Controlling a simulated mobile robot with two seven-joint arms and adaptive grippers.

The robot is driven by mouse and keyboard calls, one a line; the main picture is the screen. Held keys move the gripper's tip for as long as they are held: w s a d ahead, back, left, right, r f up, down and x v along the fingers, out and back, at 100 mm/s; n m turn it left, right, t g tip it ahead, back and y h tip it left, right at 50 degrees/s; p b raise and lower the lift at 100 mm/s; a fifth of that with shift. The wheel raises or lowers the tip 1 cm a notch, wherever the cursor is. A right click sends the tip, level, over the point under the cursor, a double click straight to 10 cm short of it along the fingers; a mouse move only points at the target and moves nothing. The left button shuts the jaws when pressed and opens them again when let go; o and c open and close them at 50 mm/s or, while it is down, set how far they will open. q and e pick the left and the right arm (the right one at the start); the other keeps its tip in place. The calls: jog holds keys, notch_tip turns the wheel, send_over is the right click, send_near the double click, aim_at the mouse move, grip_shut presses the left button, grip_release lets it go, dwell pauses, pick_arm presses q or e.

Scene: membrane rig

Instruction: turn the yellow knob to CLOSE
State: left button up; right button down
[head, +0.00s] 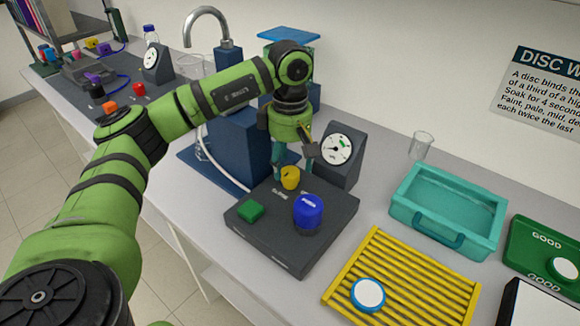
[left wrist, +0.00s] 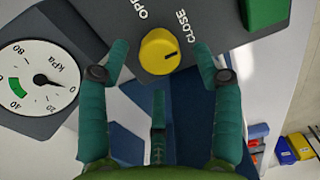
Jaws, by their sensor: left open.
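The yellow knob (head: 290,177) stands on the dark control box (head: 265,240), near its back edge. In the left wrist view the yellow knob (left wrist: 160,50) has a short dark mark on its right part. The OPEN label (left wrist: 140,8) is above left of it and the CLOSE label (left wrist: 182,25) above right. The mark lies toward the right, on the CLOSE side. My left gripper (head: 293,160) is over the knob, open, fingers pointing down. My right gripper is not in view.
A blue knob (head: 308,211) and a green button (head: 250,211) sit on the same box. A gauge (head: 337,150) stands right behind it. A yellow rack (head: 400,285) and a teal tray (head: 450,205) are to the right. A blue unit with a tap is behind left.

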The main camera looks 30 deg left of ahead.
aim_at(290, 172)
pick_arm(q)
notch_tip(290, 172, up, 10)
dwell(0.3)
jog(key=shift+f, duration=0.1)
dwell(0.3)
